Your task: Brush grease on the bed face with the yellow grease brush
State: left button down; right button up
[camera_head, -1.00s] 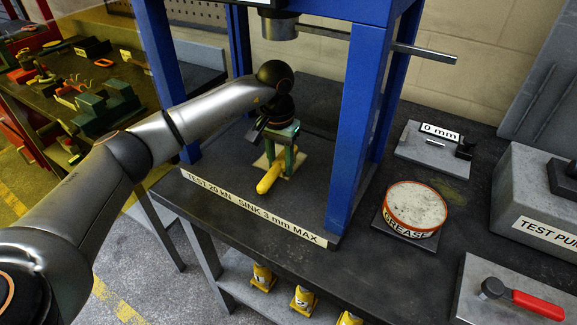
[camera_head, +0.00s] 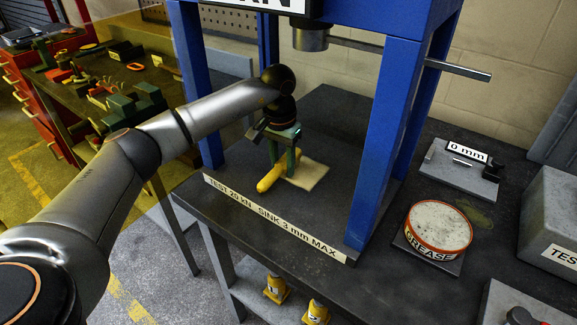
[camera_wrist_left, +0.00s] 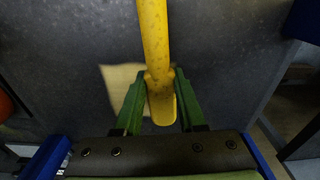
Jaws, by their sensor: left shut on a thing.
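My left gripper (camera_head: 283,170) is shut on the yellow grease brush (camera_head: 268,181), low over the dark bed of the blue press. In the left wrist view the brush (camera_wrist_left: 155,40) runs up between the green fingers (camera_wrist_left: 160,85). A cream square face (camera_head: 312,175) lies on the bed, just right of the gripper in the head view and partly hidden by it. It also shows in the left wrist view (camera_wrist_left: 118,80). I cannot tell whether the brush touches the bed. The grease tin (camera_head: 438,228) stands right of the press. My right gripper is out of view.
The blue press post (camera_head: 385,140) stands right of the gripper, with another at left. The press ram (camera_head: 310,38) hangs above the bed. A labelled strip (camera_head: 270,217) edges the bed's front. A grey plate marked 0 mm (camera_head: 460,172) lies behind the tin.

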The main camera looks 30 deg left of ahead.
aim_at(323, 181)
pick_arm(q)
jog(key=shift+w+a, duration=0.1)
jog(key=shift+a, duration=1.05)
jog(key=shift+w+d, duration=0.1)
jog(key=shift+w, duration=0.5)
jog(key=shift+s+d+r+p, duration=0.1)
jog(key=shift+d+p, duration=0.35)
jog(key=shift+d, duration=1.3)
jog(key=shift+s+d, duration=0.2)
jog(key=shift+d, duration=1.8)
jog(key=shift+s+d, duration=0.1)
jog(key=shift+d, duration=1.65)
jog(key=shift+w, duration=0.65)
jog(key=shift+w+a+b, duration=0.2)
jog(key=shift+a, duration=2.5)
jog(key=shift+w+a+b, duration=0.15)
jog(key=shift+w+a, duration=0.05)
jog(key=shift+a, duration=2.5)
jog(key=shift+w, duration=0.65)
jog(key=shift+s+d+p, duration=0.1)
jog(key=shift+d+p, duration=0.35)
jog(key=shift+d, duration=1.2)
jog(key=shift+s+d+f, duration=0.1)
jog(key=shift+d, duration=1)
jog(key=shift+s+d+f, duration=0.1)
jog(key=shift+d, duration=1)
jog(key=shift+s+d+r+p, duration=0.15)
jog(key=shift+d+p, duration=0.15)
jog(key=shift+d, duration=1.4)
